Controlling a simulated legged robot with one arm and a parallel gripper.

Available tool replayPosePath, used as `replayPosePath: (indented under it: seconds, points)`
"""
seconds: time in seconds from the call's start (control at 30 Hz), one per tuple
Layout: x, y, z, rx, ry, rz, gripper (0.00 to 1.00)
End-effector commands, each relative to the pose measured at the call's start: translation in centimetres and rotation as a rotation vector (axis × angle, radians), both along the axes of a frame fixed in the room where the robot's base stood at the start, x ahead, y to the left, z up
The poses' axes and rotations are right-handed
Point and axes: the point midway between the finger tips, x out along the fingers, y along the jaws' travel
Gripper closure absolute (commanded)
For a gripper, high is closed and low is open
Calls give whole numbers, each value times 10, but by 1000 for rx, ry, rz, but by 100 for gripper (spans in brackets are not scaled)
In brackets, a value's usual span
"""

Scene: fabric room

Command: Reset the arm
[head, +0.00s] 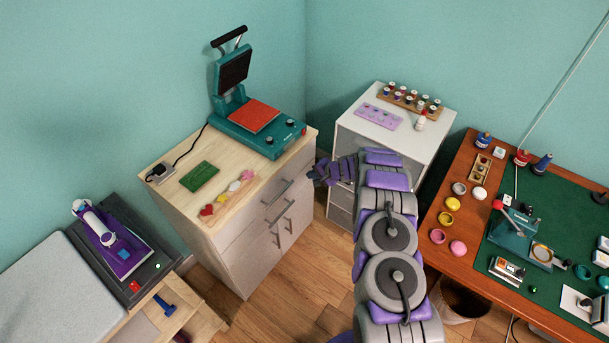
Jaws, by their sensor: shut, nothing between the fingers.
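My arm, grey and purple, rises from the lower right of the head view and bends left near the middle. My gripper (316,174) is at its left end, purple and small in the picture. It is shut with nothing seen in it. It shows in front of the right side of the wooden-topped cabinet (162,199), near the gap between that cabinet and the white cabinet (443,128). I cannot tell how far it is from either cabinet.
A teal heat press (262,128) stands open on the wooden-topped cabinet. A rack of small bottles (409,98) is on the white cabinet. A crowded wooden desk (432,217) is at right. A purple iron (118,248) is at left. Some wooden floor (290,292) is clear.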

Motion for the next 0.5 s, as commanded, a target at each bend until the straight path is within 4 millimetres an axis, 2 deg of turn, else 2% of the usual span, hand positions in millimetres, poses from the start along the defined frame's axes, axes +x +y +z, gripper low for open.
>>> replayPosePath:
  seconds: [0.1,0.2,0.5]
  points:
    - [-9,-10,17,1,0,-2,100]
    - [-16,-17,26,0,-1,-1,100]
    - [-26,-32,40,0,0,0,100]
